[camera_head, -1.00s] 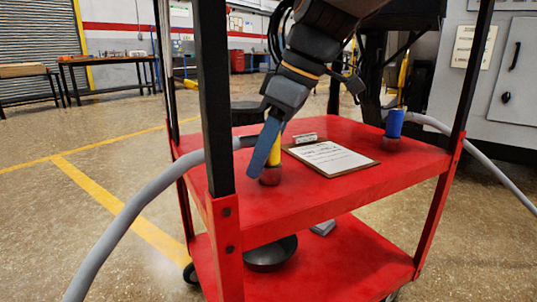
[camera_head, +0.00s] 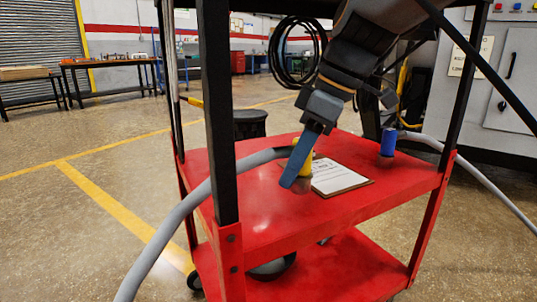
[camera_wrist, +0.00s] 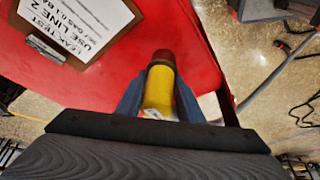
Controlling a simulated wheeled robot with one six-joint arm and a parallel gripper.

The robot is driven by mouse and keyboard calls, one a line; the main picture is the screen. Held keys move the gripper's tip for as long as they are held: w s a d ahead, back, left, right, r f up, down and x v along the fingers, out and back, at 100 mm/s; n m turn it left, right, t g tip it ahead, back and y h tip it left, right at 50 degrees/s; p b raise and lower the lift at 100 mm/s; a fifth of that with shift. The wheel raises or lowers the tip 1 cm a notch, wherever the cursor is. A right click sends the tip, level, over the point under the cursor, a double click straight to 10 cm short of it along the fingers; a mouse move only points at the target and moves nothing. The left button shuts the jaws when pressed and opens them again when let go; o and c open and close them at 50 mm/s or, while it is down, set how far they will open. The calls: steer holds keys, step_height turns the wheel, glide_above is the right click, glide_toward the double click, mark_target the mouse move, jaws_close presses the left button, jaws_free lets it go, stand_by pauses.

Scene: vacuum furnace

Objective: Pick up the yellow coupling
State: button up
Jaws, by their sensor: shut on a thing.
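The yellow coupling (camera_head: 307,160) is held between the blue fingers of my gripper (camera_head: 296,178), above the red cart's top shelf (camera_head: 250,200). The near finger hides part of it in the head view. In the wrist view the yellow coupling (camera_wrist: 158,88) sits between both fingers of my gripper (camera_wrist: 160,78), its reddish-brown end pointing away from the palm. A grey hose (camera_head: 215,182) runs up to the coupling from the lower left. The coupling appears raised off the shelf; the exact gap is hard to judge.
A clipboard (camera_head: 338,180) with a paper lies beside the coupling. A blue coupling (camera_head: 388,143) with another hose stands at the shelf's far right. Dark cart posts (camera_head: 218,110) rise around the shelf. The shelf's front left is clear.

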steer(key=s+d+p, duration=0.4)
steer(key=d, duration=0.7)
steer(key=shift+d, duration=0.25)
